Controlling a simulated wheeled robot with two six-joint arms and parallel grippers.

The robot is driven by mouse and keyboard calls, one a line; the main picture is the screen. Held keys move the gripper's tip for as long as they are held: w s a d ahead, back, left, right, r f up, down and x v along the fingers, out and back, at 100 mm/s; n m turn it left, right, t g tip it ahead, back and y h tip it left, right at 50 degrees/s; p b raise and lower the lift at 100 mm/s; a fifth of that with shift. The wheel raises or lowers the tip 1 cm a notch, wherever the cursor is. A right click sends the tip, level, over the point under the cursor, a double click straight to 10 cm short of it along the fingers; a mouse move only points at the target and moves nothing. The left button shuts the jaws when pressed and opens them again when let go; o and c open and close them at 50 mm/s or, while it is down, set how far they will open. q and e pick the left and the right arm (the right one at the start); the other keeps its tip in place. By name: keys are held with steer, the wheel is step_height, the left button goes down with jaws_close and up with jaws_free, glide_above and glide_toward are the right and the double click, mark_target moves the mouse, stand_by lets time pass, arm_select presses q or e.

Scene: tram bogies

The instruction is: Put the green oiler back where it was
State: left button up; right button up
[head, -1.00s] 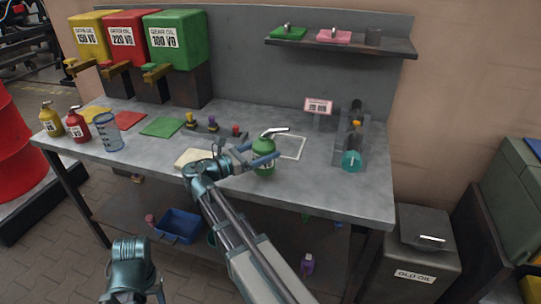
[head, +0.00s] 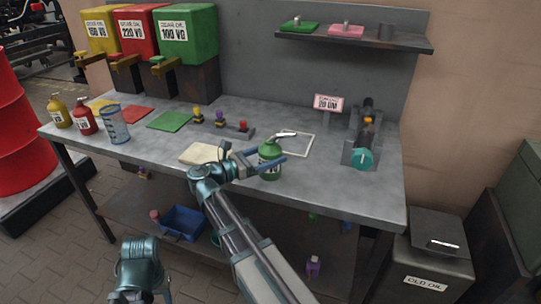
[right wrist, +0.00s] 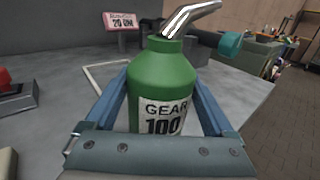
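The green oiler (head: 269,161), with a silver spout, stands upright between the two blue fingers of my right gripper (head: 270,157), over the bench top (head: 330,195). The right gripper is shut on its body. In the right wrist view the oiler (right wrist: 163,85) shows a "GEAR 100" label, with a finger close along each side. It is just in front and left of a white outlined square (head: 312,147) on the bench. I cannot tell whether its base touches the bench. My left arm shows low at the left; its fingers are not clearly visible.
A beige pad (head: 203,153) lies left of the oiler. A rack with coloured knobs (head: 220,124) is behind it. A device with a teal knob (head: 362,159) and a pink sign (head: 329,104) stand right. Yellow (head: 59,114) and red (head: 84,118) oilers stand far left.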

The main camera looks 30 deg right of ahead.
steer(key=shift+o, duration=0.7)
steer(key=shift+r, duration=0.1)
steer(key=shift+a, duration=0.2)
steer(key=a, duration=1.1)
steer(key=shift+s+a, duration=0.2)
steer(key=shift+a, duration=0.1)
